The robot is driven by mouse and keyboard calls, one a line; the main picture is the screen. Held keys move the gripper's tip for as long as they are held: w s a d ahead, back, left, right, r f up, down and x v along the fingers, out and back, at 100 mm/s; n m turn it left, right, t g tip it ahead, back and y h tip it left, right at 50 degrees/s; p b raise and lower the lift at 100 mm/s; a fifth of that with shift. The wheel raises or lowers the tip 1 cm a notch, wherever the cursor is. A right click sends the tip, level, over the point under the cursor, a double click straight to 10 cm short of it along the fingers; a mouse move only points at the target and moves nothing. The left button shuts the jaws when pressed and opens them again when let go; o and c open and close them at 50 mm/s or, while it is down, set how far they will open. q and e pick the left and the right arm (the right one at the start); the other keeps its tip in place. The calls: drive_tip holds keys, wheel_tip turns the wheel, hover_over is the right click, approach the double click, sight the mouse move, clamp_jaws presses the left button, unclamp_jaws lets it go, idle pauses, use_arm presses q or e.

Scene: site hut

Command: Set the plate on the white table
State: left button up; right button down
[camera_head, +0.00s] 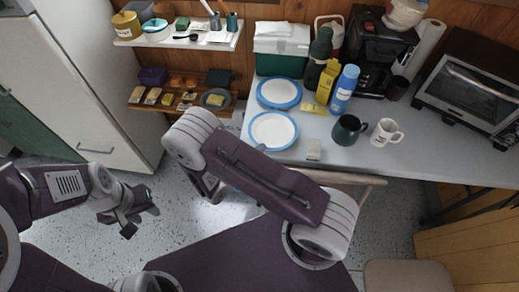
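Two white plates with blue rims show at the left end of the pale table (400,165). The rear plate (279,92) lies near the green and white box. The nearer plate (272,131) is at the front edge; I cannot tell whether it rests flat or is held. My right arm crosses in front of the table, and its link hides most of the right gripper. A small grey tip, likely of my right gripper (262,147), shows at the nearer plate's front rim. My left gripper (140,219) is over the floor at left, fingers apart and empty, far from both plates.
A dark mug (348,130) and a white mug (385,133) stand to the right. The table's front right is clear.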

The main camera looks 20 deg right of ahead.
drive_tip(key=shift+f+b, duration=0.65)
drive_tip(key=c, duration=1.6)
unclamp_jaws()
drive_tip(key=v, duration=0.9)
drive_tip(key=shift+r, duration=0.1)
